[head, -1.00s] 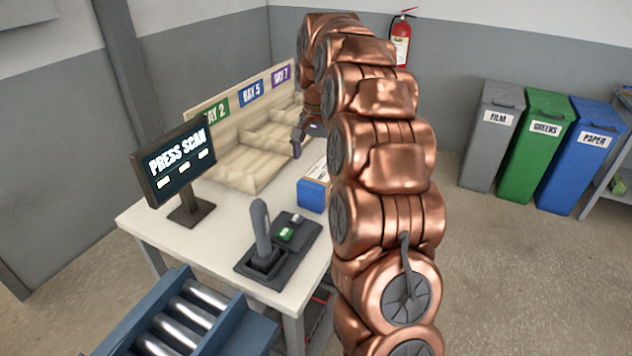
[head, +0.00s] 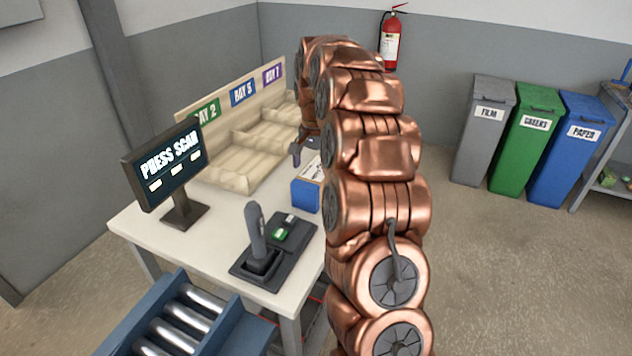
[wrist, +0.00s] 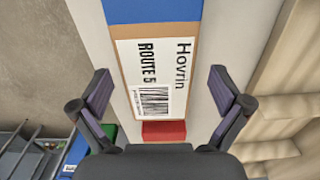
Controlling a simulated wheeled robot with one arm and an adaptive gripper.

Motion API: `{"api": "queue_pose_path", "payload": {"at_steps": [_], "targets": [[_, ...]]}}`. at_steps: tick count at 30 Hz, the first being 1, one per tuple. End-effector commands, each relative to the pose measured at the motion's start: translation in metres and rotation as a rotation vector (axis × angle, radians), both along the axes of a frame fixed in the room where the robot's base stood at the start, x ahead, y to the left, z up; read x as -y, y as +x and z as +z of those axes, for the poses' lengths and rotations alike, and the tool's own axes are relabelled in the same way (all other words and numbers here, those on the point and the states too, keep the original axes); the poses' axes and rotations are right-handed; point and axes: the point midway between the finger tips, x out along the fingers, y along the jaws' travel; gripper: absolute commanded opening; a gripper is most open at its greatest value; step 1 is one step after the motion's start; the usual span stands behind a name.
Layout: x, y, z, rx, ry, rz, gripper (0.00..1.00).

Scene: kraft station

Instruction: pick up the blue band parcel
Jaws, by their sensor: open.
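The blue band parcel (head: 306,194) lies on the table, partly hidden behind my arm in the head view. In the wrist view its blue band (wrist: 152,10) is at the top, and its white label (wrist: 152,77) reads "Hovrin ROUTE 5" with a barcode. My gripper (wrist: 161,92) is open above the parcel, with one finger to each side of the label and nothing held. In the head view only a dark part of my gripper (head: 298,153) shows beyond the parcel.
A red block or band (wrist: 163,131) shows below the label in the wrist view. A wooden bay rack (head: 240,150) stands left of the parcel, with a screen (head: 165,165) and a scanner in its dock (head: 262,250) nearer. The bins (head: 525,140) stand far off right.

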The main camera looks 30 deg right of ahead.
Motion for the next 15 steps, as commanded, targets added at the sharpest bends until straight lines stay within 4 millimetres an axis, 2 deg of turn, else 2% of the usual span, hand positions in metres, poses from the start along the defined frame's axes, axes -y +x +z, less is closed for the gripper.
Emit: {"api": "queue_pose_path", "payload": {"at_steps": [7, 15], "targets": [[0.001, -0.003, -0.029, -0.006, 0.002, 0.001, 1.0], [0.001, -0.003, -0.035, -0.003, 0.002, 0.0, 1.0]]}}
